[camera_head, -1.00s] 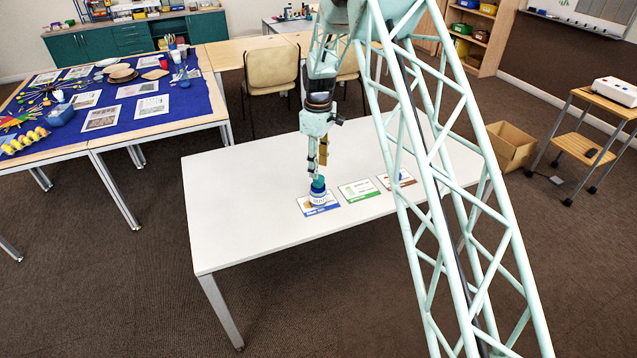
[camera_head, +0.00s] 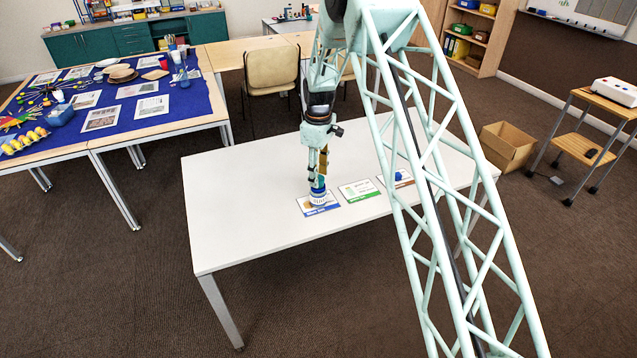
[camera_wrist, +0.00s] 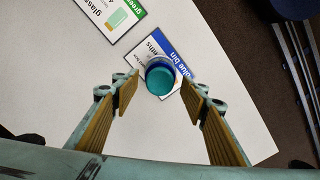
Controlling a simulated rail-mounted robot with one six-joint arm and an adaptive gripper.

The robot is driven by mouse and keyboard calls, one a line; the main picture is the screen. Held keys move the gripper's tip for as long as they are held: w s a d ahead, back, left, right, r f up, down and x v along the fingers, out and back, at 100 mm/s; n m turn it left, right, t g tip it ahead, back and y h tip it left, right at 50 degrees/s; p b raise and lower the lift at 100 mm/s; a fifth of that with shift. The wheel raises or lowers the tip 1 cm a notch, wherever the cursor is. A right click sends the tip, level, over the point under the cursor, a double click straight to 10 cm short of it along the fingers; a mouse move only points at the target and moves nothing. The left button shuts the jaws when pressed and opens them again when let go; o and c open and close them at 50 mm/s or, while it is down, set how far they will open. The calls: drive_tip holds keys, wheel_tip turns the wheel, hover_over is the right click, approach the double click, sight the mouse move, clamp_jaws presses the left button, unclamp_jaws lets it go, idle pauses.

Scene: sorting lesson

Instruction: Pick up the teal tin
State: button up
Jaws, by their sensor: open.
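The teal tin (camera_wrist: 160,79) shows from above in the wrist view as a round teal top. Blue and white show around its edge, and in the head view it appears to rest on a blue-and-white round thing (camera_head: 318,199). That stands on the blue-edged card (camera_head: 333,209), which also shows in the wrist view (camera_wrist: 176,47). My gripper (camera_head: 318,180) points down over the tin. Its fingers (camera_wrist: 159,92) are apart, one on each side of the teal top in the wrist view. I cannot tell if they touch it.
A green-edged card (camera_head: 360,191) and a brown-edged card (camera_head: 404,184) lie to the right, the latter partly behind my arm. A small blue thing sits by the brown card. The left part of the white table (camera_head: 240,200) is clear.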

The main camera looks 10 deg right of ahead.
drive_tip(key=shift+f, duration=0.75)
drive_tip(key=shift+c, duration=0.7)
drive_tip(key=c, duration=0.8)
